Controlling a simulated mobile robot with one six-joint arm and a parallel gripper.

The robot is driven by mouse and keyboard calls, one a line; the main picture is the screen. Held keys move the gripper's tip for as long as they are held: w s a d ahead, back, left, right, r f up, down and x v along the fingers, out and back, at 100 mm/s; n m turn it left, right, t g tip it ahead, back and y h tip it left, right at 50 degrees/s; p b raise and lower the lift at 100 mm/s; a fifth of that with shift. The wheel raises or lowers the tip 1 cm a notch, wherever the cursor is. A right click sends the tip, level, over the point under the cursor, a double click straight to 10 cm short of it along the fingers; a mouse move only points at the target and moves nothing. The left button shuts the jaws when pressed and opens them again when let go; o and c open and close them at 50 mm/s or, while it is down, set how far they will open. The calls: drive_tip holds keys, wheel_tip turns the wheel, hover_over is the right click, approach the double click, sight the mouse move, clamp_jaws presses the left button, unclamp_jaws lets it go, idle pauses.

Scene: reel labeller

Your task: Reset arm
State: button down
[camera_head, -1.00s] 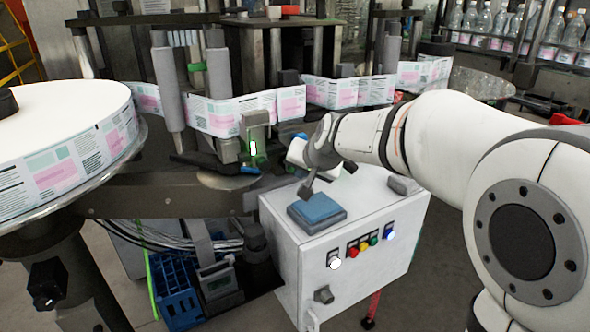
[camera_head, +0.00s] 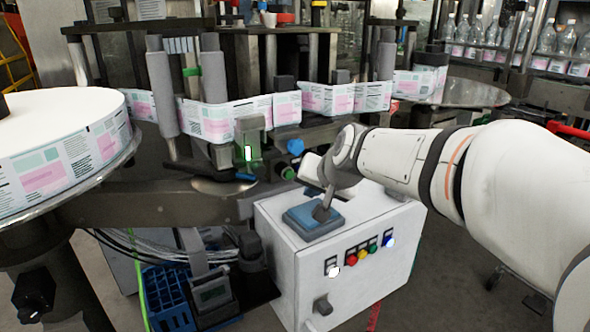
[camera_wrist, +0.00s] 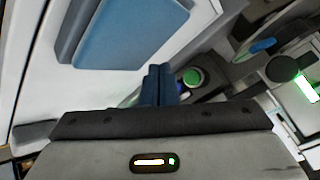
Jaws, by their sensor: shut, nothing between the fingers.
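My gripper (camera_head: 322,210) is over the white control cabinet (camera_head: 290,262), close to the blue pad (camera_head: 314,219) on its top. In the wrist view my gripper's fingers (camera_wrist: 158,84) are together and hold nothing. The blue pad shows at the upper left of the wrist view (camera_wrist: 122,30). I cannot tell from the head view whether the fingertips touch the pad. My arm comes in from the right side of the head view.
The label reel (camera_head: 60,150) stands at the left. The label web (camera_head: 240,118) runs between rollers behind the cabinet. A green button (camera_wrist: 193,77) is near my fingers in the wrist view. Buttons (camera_head: 362,254) line the cabinet front. Bottles (camera_head: 500,32) stand at the back right.

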drive_tip(key=s+d+g+h+p, duration=0.1)
drive_tip(key=s+d+p, duration=0.3)
drive_tip(key=s, duration=0.3)
drive_tip(key=s+d+r+n+g+h+p, duration=0.1)
drive_tip(key=s+d+p, duration=0.3)
drive_tip(key=s, duration=0.4)
drive_tip(key=s+d+g+h+p, duration=0.2)
drive_tip(key=s+d+p, duration=0.3)
drive_tip(key=s, duration=0.3)
drive_tip(key=shift+s+d+r+n+g, duration=0.15)
drive_tip(key=shift+s+d+n+g, duration=0.2)
drive_tip(key=shift+d+g, duration=0.4)
drive_tip(key=shift+w, duration=0.15)
